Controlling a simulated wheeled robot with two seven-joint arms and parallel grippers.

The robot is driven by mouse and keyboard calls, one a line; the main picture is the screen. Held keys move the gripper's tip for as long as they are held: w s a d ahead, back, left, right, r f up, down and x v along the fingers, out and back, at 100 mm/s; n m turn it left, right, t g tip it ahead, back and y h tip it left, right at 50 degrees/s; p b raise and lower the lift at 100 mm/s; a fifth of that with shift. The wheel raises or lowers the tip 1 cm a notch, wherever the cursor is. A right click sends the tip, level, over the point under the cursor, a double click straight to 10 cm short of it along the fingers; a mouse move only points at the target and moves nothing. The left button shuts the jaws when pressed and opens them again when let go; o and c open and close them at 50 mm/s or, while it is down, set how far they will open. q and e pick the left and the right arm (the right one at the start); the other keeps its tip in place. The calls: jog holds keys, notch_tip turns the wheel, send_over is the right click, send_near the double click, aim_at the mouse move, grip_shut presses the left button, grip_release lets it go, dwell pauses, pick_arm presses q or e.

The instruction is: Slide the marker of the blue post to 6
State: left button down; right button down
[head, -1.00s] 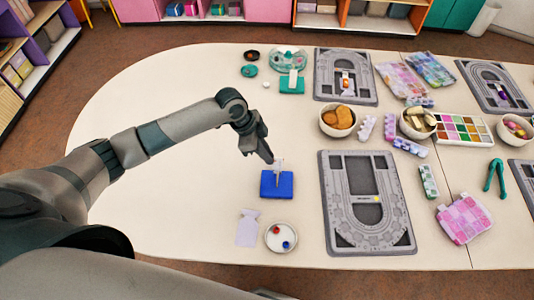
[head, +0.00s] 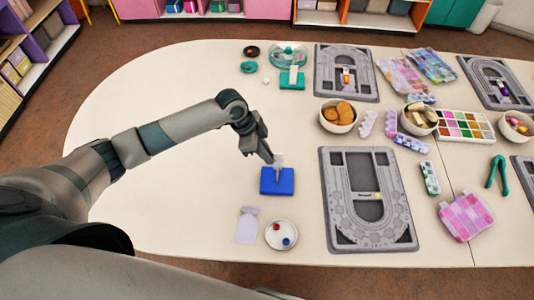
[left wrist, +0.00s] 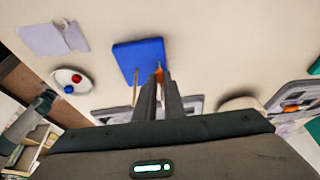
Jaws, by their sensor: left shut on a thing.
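The blue post has a flat blue base (head: 277,182) on the table, left of the near grey bead board. My left gripper (head: 270,160) is at the plate, above the base. In the left wrist view the blue base (left wrist: 128,58) lies just beyond the fingertips, and the left gripper (left wrist: 160,82) is shut on a small orange marker (left wrist: 159,73). The marker is mostly hidden by the fingers, and its number cannot be read.
A white dish (head: 281,235) with a red and a blue bead and a pale lilac card (head: 246,229) lie nearer me. A teal post (head: 292,83) stands farther back. The near bead board (head: 335,230) is to the right. The table's left is clear.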

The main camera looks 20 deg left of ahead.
pick_arm(q)
jog(key=c, duration=1.8)
grip_release()
jog(key=shift+o, duration=0.2)
jog(key=b+v, duration=0.4)
jog(key=v, duration=1.3)
jog(key=shift+a, duration=0.15)
jog(key=shift+s, duration=0.15)
